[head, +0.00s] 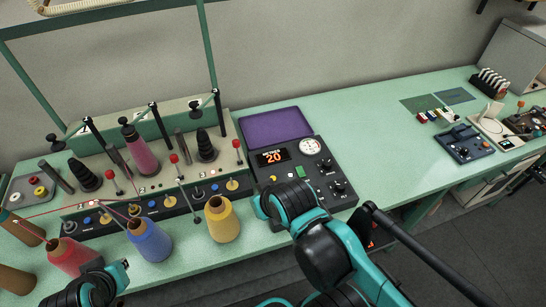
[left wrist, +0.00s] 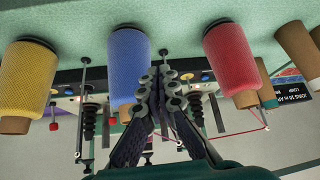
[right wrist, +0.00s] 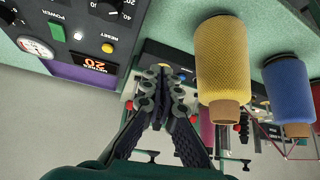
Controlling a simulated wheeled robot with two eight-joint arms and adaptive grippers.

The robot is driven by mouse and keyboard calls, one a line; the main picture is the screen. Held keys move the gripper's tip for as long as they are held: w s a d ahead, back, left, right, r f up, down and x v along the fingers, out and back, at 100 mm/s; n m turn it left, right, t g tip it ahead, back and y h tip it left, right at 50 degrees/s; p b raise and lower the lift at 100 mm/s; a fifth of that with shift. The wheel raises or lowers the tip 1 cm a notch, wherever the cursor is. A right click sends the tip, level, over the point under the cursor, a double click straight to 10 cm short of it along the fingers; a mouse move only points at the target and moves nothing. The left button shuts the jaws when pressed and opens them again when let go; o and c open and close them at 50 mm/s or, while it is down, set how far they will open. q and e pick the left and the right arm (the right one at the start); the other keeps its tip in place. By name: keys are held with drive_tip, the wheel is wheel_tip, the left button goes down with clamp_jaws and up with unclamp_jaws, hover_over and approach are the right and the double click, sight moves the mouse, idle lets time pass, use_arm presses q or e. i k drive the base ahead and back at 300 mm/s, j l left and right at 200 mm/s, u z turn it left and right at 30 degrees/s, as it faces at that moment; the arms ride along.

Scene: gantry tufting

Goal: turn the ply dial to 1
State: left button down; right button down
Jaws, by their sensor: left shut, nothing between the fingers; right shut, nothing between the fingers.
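No dial label reading "ply" is legible. The dark control console (head: 300,170) has two black knobs, an upper knob (head: 326,164) and a lower knob (head: 339,187). A black knob (right wrist: 105,8) with a numbered scale shows in the right wrist view, partly cut off. My right gripper (head: 262,205) is shut and empty at the console's near left corner, beside the yellow cone; its fingers show in the right wrist view (right wrist: 160,75). My left gripper (head: 124,265) is shut and empty near the blue cone; its fingers show in the left wrist view (left wrist: 166,75).
Yellow (head: 222,220), blue (head: 149,240) and red (head: 75,256) yarn cones stand along the front edge. Behind them is a creel with posts, pins and a small-knob strip (head: 150,208). A purple pad (head: 275,125) lies behind the console.

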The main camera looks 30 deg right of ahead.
sight(340, 187)
drive_tip(key=k+l+z, duration=0.2)
drive_tip(key=z, duration=0.25)
drive_tip(key=k+l+z, duration=0.15)
drive_tip(key=l+z, duration=0.25)
